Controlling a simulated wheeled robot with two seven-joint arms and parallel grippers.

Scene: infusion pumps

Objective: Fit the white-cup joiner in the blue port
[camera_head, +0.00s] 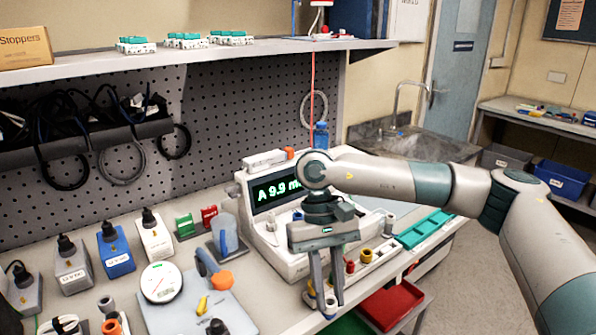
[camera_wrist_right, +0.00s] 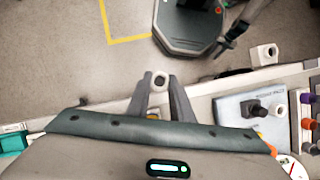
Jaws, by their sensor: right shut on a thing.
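My right gripper (camera_head: 322,301) points down at the front edge of the bench, before the pump (camera_head: 275,225). It is shut on a small pale ring-ended piece, the white-cup joiner (camera_wrist_right: 160,80), seen between the fingertips in the right wrist view. The fingers (camera_wrist_right: 163,88) hide much of it in the head view. My left gripper is not in view.
Red (camera_head: 350,266) and yellow (camera_head: 366,256) ports stand right of the gripper. A grey board (camera_head: 180,318) with loose fittings lies left, near a dial gauge (camera_head: 161,282). A red bin (camera_head: 392,303) sits below the bench edge. A green tray (camera_head: 424,228) lies right.

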